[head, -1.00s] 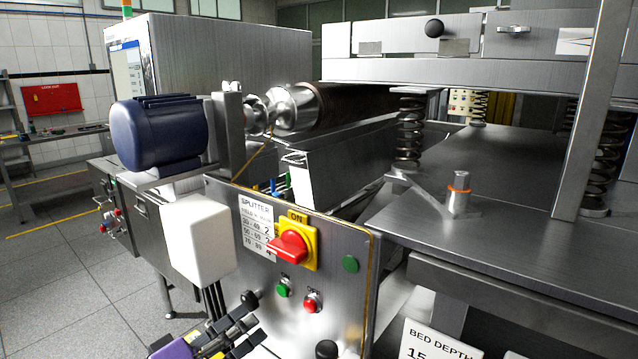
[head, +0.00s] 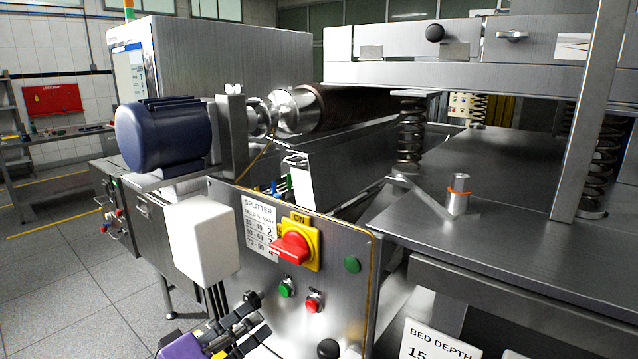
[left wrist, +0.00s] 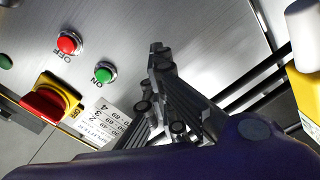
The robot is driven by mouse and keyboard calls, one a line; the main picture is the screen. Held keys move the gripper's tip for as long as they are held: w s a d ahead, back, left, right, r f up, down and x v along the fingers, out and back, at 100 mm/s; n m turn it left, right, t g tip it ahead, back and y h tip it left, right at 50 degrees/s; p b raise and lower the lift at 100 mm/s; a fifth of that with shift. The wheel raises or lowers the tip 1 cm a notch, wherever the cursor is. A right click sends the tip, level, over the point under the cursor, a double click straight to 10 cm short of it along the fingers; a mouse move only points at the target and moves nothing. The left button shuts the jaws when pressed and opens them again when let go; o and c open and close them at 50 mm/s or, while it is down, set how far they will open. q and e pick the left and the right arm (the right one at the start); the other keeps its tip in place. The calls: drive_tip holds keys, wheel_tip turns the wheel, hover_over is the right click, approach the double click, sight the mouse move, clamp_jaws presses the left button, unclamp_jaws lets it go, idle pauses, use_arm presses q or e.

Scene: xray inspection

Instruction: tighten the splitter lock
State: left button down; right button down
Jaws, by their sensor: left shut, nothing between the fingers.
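The splitter panel (head: 290,215) is a steel plate with a "SPLITTER" label (head: 259,222). My left gripper (head: 256,318) is shut and empty in front of the panel's lower left. In the left wrist view its black fingers (left wrist: 158,50) point at bare steel beside the buttons, and no knob shows clearly.
A red switch (head: 291,248) on yellow, a green button (head: 287,287) and a red button (head: 313,301) stick out from the panel. A white box (head: 203,240) and cables are at its left. A steel bed (head: 480,250) lies right.

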use_arm(q)
drive_tip(key=shift+w+a+r, duration=0.1)
drive_tip(key=shift+w+r, duration=0.1)
drive_tip(key=shift+r, duration=0.35)
use_arm(e)
drive_tip(key=shift+w, duration=0.15)
use_arm(q)
drive_tip(key=shift+a+f, duration=0.1)
drive_tip(key=shift+f, duration=0.3)
use_arm(e)
drive_tip(key=shift+f, duration=0.2)
use_arm(q)
drive_tip(key=shift+w+a+f+b, duration=0.1)
drive_tip(key=shift+a+f+b, duration=0.1)
drive_tip(key=shift+f+b, duration=0.15)
use_arm(e)
drive_tip(key=shift+s+f, duration=0.1)
drive_tip(key=shift+s, duration=0.15)
